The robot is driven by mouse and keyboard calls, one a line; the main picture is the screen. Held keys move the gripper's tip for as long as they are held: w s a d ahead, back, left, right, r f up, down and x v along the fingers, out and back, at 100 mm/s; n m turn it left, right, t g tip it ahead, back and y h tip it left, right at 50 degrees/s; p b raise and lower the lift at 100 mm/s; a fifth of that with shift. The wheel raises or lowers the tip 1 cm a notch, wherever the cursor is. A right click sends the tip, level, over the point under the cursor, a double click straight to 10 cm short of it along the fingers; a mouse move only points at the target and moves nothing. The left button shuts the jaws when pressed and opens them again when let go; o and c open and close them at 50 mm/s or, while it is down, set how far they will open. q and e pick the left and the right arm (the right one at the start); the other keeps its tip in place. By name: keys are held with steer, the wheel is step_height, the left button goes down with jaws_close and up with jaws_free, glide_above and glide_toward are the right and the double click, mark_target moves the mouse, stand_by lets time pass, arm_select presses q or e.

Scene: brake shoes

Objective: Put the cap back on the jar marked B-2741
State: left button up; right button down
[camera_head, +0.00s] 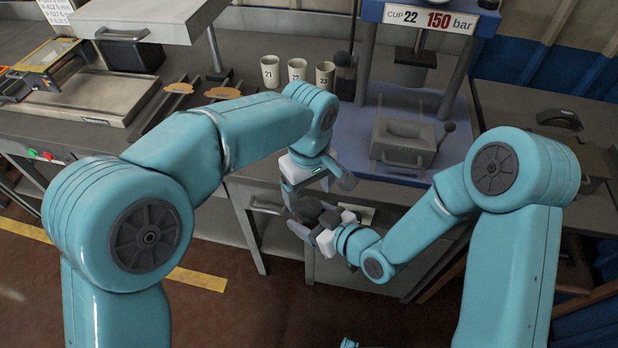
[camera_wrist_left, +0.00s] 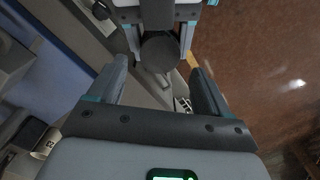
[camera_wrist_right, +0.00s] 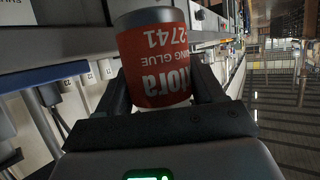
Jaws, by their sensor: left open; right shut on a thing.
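The jar (camera_wrist_right: 152,62) has a red label, upside down in the right wrist view, reading "2741" and "ING GLUE", with a grey band at its upper edge. My right gripper (camera_wrist_right: 163,88) is shut on the jar's sides. In the head view the jar (camera_head: 308,206) is a dark round shape between my two grippers. My left gripper (camera_head: 318,184) is open just above it and empty. In the left wrist view the jar's dark round end (camera_wrist_left: 160,50) faces the open fingers of my left gripper (camera_wrist_left: 157,88), apart from them. I cannot tell whether this end is a cap; no separate cap is identifiable.
Three cups (camera_head: 297,70) marked 21, 22 and 23 stand on the grey bench. A blue press (camera_head: 365,50) with a sign "CUP 22 150 bar" and a grey mould block (camera_head: 403,138) are to their right. Both grippers are in front of the bench drawers, over open floor.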

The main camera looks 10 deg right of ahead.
mark_target(309, 206)
arm_select(q)
steer(key=shift+f, duration=2.1)
steer(key=shift+c, duration=0.3)
steer(key=c, duration=1)
steer(key=shift+m, duration=1.6)
steer(key=o, duration=1.2)
steer(key=shift+c, duration=0.2)
